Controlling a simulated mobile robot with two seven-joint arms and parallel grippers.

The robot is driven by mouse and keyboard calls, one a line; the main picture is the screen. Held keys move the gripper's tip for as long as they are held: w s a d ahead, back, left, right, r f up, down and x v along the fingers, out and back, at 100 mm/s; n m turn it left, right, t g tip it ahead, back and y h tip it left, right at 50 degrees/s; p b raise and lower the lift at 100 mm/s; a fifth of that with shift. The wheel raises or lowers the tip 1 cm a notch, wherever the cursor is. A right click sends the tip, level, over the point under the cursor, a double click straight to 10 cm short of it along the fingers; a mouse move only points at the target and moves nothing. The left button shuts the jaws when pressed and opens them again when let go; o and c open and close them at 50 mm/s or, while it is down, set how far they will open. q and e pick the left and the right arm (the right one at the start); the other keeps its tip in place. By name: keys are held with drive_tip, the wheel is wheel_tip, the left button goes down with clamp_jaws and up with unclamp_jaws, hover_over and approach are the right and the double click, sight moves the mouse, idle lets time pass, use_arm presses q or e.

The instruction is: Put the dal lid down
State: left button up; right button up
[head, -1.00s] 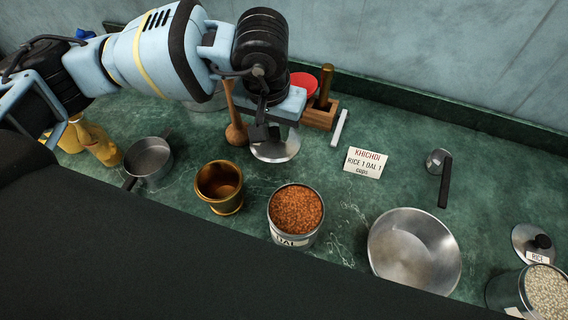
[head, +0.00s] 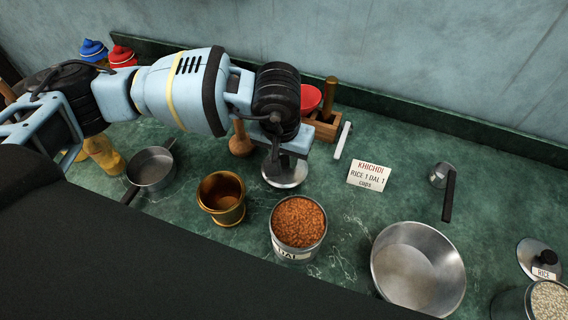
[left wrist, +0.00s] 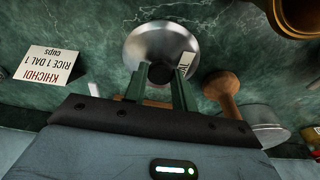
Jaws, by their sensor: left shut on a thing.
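The dal lid (head: 287,177) is a round steel disc with a dark knob. My left gripper (head: 276,154) is shut on that knob, above the counter behind the open dal can (head: 297,252). The lid looks about level and close to the counter; I cannot tell whether it touches. In the left wrist view the lid (left wrist: 160,38) shows beyond the fingers, with the knob between the fingertips (left wrist: 159,76) and a small label beside it. The dal can is full of orange lentils. My right gripper is not in view.
A wooden pestle (head: 241,143) stands just left of the lid, and a wooden box (head: 326,130) is behind it. A recipe card (head: 368,175) stands to the right, a brass pot (head: 222,200) front left, and a steel bowl (head: 445,268) front right. Counter between lid and card is clear.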

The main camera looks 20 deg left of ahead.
sight(283, 161)
use_arm(q)
drive_tip(key=shift+f, duration=1.8)
drive_tip(key=shift+f, duration=0.2)
drive_tip(key=o, duration=1)
drive_tip(key=shift+c, duration=0.2)
drive_tip(key=shift+r, duration=0.15)
wheel_tip(283, 161, up, 12)
drive_tip(key=s, duration=0.1)
drive_tip(key=shift+s, duration=0.4)
